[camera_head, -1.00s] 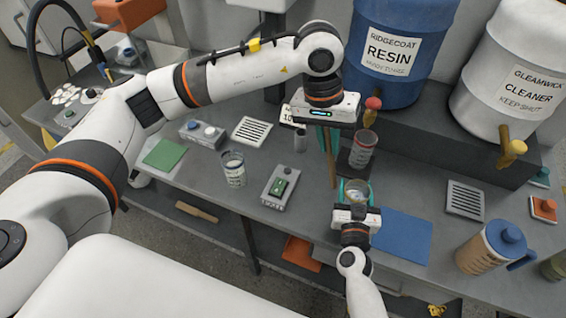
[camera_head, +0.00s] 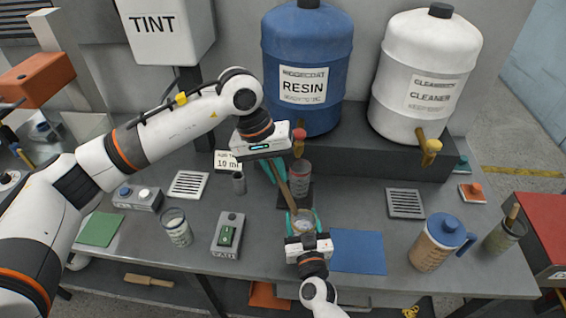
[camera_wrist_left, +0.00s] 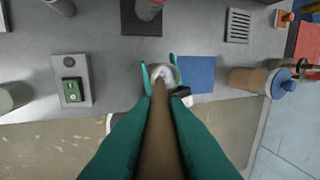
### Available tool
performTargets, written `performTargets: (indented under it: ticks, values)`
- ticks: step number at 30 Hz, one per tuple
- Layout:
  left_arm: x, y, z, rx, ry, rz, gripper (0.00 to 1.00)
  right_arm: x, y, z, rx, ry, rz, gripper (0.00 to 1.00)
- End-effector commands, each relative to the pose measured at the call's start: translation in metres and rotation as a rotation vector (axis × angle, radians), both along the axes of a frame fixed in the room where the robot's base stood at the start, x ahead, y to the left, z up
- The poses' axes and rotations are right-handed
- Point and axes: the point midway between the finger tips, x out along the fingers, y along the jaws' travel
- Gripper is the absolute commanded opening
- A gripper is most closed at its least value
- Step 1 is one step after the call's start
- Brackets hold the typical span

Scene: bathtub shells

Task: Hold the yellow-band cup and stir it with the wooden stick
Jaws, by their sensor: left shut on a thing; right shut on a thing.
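A small clear cup (camera_head: 303,222) with pale contents stands near the table's front edge. My right gripper (camera_head: 303,218) is shut around it, one teal finger on each side. A yellow band cannot be made out clearly. My left gripper (camera_head: 273,170) is shut on the brown wooden stick (camera_head: 284,185), which slants down toward the cup. In the left wrist view the stick (camera_wrist_left: 161,130) runs between my teal fingers, and its far end overlaps the cup's mouth (camera_wrist_left: 166,74). The end appears to be inside the cup; its depth is hidden.
A red-marked cup (camera_head: 301,176) stands on a dark pad just behind. A blue mat (camera_head: 357,252) lies right of the held cup, with a blue-lidded jug (camera_head: 438,243) beyond. A green-button box (camera_head: 228,234) and another cup (camera_head: 177,228) are left.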

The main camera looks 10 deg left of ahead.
Motion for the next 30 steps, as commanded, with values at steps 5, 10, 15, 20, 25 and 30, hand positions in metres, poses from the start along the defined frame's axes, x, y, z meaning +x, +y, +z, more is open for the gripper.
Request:
performTargets:
  ticks: [5,10,15,20,25,30]
  values:
    - [0.0,0.002,-0.015,0.0,0.001,-0.001,0.0,0.0,0.0,-0.001,0.001,0.001,0.001,0.37]
    - [0.0,-0.003,-0.03,0.0,0.002,-0.001,0.0,0.0,0.0,-0.001,0.001,0.001,0.001,0.37]
    - [0.0,-0.007,-0.044,0.001,0.001,0.0,0.0,0.0,0.0,-0.001,0.0,0.001,0.0,0.37]
    - [-0.001,-0.012,-0.058,0.001,0.002,-0.001,0.0,0.0,0.0,-0.001,0.0,0.001,0.0,0.37]
    - [0.0,-0.016,-0.073,0.0,0.002,-0.001,0.0,0.0,0.0,-0.001,0.0,0.001,0.0,0.37]
    - [0.0,-0.021,-0.088,0.001,0.001,0.0,0.0,0.0,0.0,-0.001,0.0,0.001,0.0,0.37]
